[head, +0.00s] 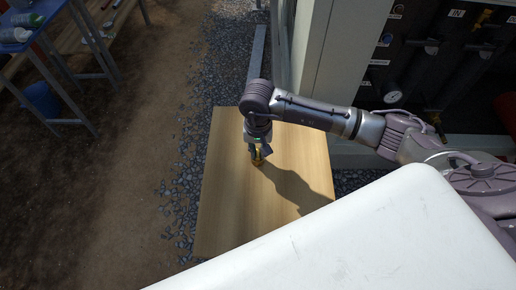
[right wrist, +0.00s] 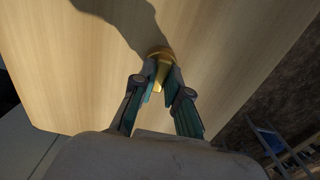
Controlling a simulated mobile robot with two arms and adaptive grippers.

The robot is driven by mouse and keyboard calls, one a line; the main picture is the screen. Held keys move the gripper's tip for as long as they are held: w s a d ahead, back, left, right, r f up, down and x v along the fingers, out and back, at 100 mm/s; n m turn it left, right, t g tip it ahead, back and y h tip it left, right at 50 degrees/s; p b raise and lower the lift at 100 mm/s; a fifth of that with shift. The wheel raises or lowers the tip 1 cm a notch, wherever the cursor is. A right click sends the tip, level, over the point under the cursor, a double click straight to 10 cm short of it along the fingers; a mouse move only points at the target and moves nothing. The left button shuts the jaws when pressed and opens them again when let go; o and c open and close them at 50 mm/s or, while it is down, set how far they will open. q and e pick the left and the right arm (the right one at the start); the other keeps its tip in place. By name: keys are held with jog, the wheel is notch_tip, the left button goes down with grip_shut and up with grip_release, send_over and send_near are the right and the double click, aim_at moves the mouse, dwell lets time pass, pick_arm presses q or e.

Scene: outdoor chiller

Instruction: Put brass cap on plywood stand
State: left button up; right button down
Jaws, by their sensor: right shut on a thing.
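The plywood stand (head: 228,200) is a pale wooden board in the middle of the head view; its top also fills much of the right wrist view (right wrist: 70,80). My right gripper (head: 257,158) points down over the stand's upper middle. It is shut on the brass cap (head: 258,161), a small gold piece between the fingertips. In the right wrist view the cap (right wrist: 161,55) shows at the fingertips, against the wood. I cannot tell whether the cap touches the stand. My left gripper is not in view.
A cabinet with dark pipework and a gauge (head: 392,97) stands at the upper right. A blue table (head: 40,42) with items stands at the upper left. Gravel (head: 190,170) and bare dirt (head: 110,200) lie left of the stand. The stand's top around the gripper is clear.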

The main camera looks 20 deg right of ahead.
aim_at(258, 153)
jog(key=shift+f, duration=0.15)
jog(key=c, duration=1.2)
grip_release()
jog(key=shift+r, duration=0.5)
notch_tip(258, 153, up, 11)
jog(key=b, duration=0.2)
jog(key=shift+r+b, duration=0.2)
jog(key=shift+b, duration=0.1)
